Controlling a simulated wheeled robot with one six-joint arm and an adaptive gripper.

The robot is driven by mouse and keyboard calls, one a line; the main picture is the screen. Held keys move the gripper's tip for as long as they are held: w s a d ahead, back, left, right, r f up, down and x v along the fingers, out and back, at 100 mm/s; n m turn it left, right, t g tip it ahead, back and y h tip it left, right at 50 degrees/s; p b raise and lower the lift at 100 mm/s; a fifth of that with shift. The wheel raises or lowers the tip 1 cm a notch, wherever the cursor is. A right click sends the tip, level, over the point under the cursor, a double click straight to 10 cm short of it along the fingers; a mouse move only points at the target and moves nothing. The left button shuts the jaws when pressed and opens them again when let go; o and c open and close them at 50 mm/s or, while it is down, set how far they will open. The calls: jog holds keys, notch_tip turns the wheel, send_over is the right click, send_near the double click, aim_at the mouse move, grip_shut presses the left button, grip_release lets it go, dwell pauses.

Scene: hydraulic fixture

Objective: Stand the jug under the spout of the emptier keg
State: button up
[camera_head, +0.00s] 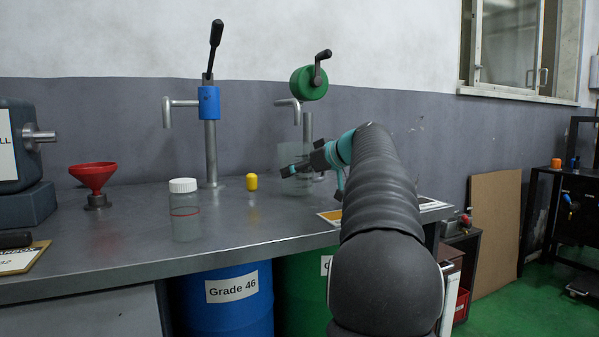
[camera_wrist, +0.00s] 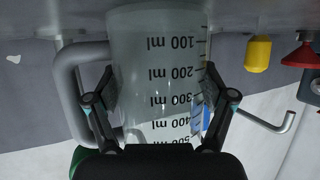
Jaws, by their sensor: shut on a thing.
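The clear jug (camera_head: 290,154) with black ml marks is near the green pump (camera_head: 309,83), below the end of its bent spout (camera_head: 289,103). My gripper (camera_head: 302,166) is shut on the jug. In the wrist view, which is upside down, the fingers (camera_wrist: 160,90) press both sides of the jug (camera_wrist: 155,60). Its base is at or close to the bench top; contact is unclear. The blue pump (camera_head: 209,103) has its own spout (camera_head: 168,112). A blue keg (camera_head: 225,305) labelled "Grade 46" and a green keg (camera_head: 302,290) stand below the bench; their levels are hidden.
On the bench (camera_head: 130,245) are a white-capped jar (camera_head: 185,215), a yellow capsule-shaped thing (camera_head: 252,182) and a red funnel (camera_head: 93,178). A grey machine (camera_head: 20,150) and clipboard (camera_head: 22,260) are at left.

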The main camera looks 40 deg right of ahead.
jog(key=shift+f, duration=0.1)
jog(key=shift+f, duration=0.1)
jog(key=o, duration=1.1)
jog(key=shift+r, duration=0.2)
jog(key=shift+s+d+r, duration=0.1)
jog(key=shift+s, duration=0.15)
jog(key=v, duration=1.1)
jog(key=shift+s+r, duration=0.15)
jog(key=shift+s, duration=0.05)
